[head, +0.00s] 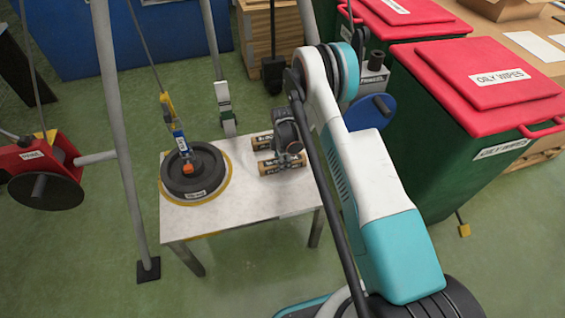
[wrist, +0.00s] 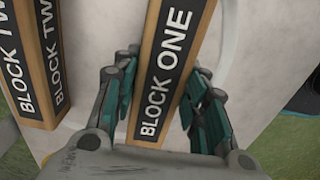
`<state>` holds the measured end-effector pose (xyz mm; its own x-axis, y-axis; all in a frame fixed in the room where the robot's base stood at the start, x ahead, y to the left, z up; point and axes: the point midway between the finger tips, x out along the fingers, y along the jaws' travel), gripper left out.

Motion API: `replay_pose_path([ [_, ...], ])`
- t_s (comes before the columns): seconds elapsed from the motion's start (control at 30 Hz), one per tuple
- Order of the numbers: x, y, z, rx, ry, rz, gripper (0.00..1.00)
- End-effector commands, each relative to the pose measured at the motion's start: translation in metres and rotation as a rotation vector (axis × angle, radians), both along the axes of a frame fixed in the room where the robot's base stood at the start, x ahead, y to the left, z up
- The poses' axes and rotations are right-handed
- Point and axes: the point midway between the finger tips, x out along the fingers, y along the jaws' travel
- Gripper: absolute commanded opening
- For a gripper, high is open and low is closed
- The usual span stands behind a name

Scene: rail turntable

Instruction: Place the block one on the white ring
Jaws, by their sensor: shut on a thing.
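Block one (wrist: 168,75) is a wooden bar with a black label, lying between my fingers in the wrist view. My gripper (wrist: 158,105) is shut on it, with a finger against each side. In the head view my gripper (head: 293,152) is low over the right part of the table, and my arm hides some of the block. A faint pale curved band, which looks like part of the white ring (wrist: 230,35), shows on the tabletop right of block one. I cannot tell whether block one touches the table.
Block two (wrist: 36,60) lies left of block one. Frame legs and a red winch (head: 42,160) stand left; green bins (head: 450,100) stand right.

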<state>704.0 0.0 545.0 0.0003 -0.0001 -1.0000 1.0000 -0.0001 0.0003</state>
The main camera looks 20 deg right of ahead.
Motion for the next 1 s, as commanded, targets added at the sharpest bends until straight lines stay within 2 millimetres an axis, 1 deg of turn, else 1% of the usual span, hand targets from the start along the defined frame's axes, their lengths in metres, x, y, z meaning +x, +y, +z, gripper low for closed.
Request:
replay_pose_path([
  [0.2,0.0,0.0,-0.002,0.0,0.0,0.0,0.07],
  [0.23,0.0,0.0,-0.002,0.0,0.0,0.0,0.46],
  [0.3,0.0,0.0,-0.002,0.0,0.0,0.0,0.6],
  [0.6,0.0,0.0,-0.002,0.0,0.0,0.0,0.6],
  [0.7,0.0,0.0,0.002,0.0,0.0,0.0,0.6],
  [0.77,0.0,0.0,0.008,0.0,0.0,0.0,0.6],
  [0.87,0.0,0.0,0.024,0.0,0.0,0.0,0.6],
  [1.0,0.0,0.0,0.055,0.0,0.0,0.0,0.6],
])
